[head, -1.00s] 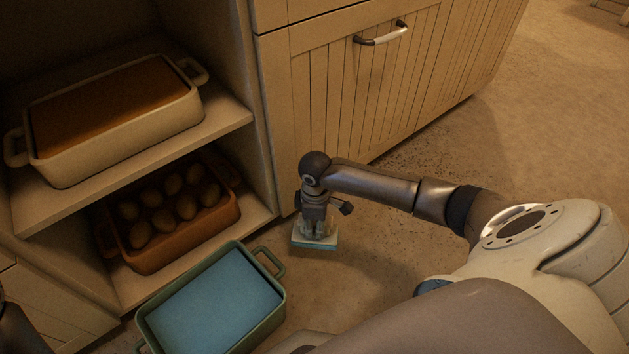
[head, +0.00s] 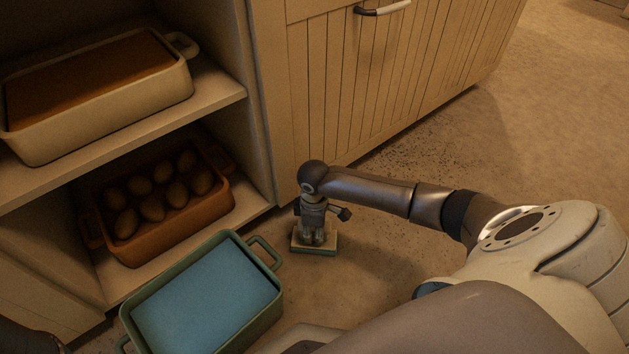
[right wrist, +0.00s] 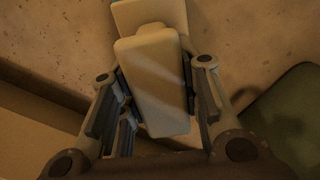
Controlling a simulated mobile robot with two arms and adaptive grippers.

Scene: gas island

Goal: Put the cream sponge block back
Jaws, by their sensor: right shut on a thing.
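The cream sponge block (right wrist: 150,85) is between the two fingers of my right gripper (right wrist: 160,95) in the right wrist view, long side along the fingers. A second pale flat piece with a bluish edge (right wrist: 148,12) shows just past its far end. In the head view my right gripper (head: 312,232) points down, shut on the block. A pale slab with a greenish side (head: 314,248) shows at its fingertips, close above or on the floor; I cannot tell which. The fingers hide part of the block. My left gripper is not clearly in view.
A green dish with blue filling (head: 274,312) stands left of my right gripper. The open cabinet holds a cream dish (head: 120,127) above and a brown dish of eggs (head: 190,228) below. A closed cabinet front (head: 390,90) stands behind; the floor at right is clear.

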